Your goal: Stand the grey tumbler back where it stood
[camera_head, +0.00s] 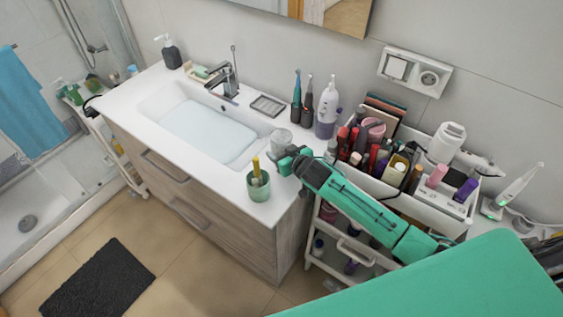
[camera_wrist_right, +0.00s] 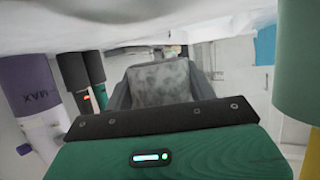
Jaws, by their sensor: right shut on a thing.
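The grey tumbler (camera_head: 281,139) is at the right end of the washbasin counter, between the basin and the green cup. My right gripper (camera_head: 284,156) reaches it from the cart side and is shut on it. In the wrist view, the mottled grey tumbler (camera_wrist_right: 162,83) sits between the two fingers (camera_wrist_right: 160,95). That view is upside down, with the white counter along its top. The tumbler looks upright and close to the counter; I cannot tell whether its base touches. My left gripper is not in view.
A green cup (camera_head: 259,187) with a yellow item stands at the counter's front corner. Dark-based electric toothbrushes (camera_head: 296,112) and a white-and-purple bottle (camera_head: 327,110) stand behind the tumbler. The basin (camera_head: 205,130) lies left. A full cosmetics cart (camera_head: 430,196) is under my right arm.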

